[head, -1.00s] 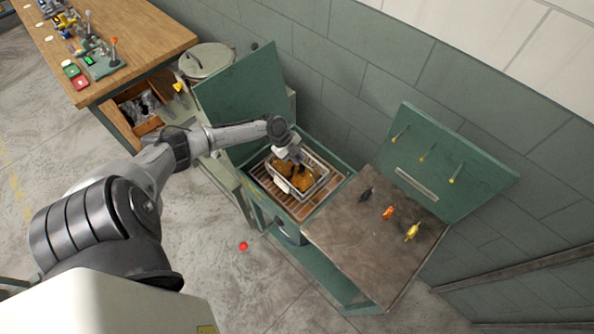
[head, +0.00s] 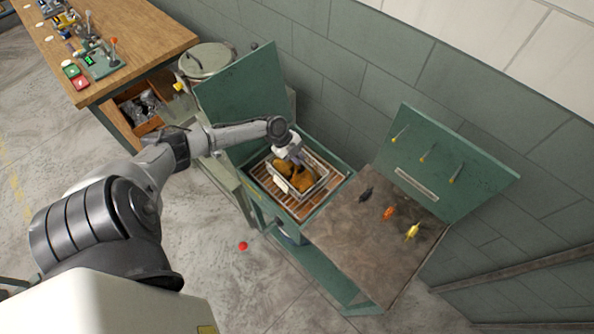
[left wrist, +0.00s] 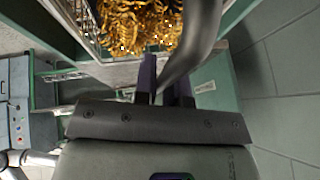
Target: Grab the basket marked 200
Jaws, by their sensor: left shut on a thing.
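The wire basket (head: 312,190) is in the green open-topped box, above its slatted floor, and holds golden-brown coiled pieces (head: 286,174). A pale tag shows on its near side, but I cannot read a number. My left gripper (head: 297,158) is at the basket's far side. In the left wrist view, the dark fingers of my left gripper (left wrist: 165,92) are shut on a part of the basket that is mostly hidden. The golden coils (left wrist: 140,25) fill the top of that view. My right gripper is not in view.
The green box (head: 344,176) has a raised lid (head: 240,95) at left. A dark-topped bench (head: 375,240) with small black, orange and yellow pieces stands at right, below a green back panel (head: 450,165). A red button (head: 243,246) shows at lower left.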

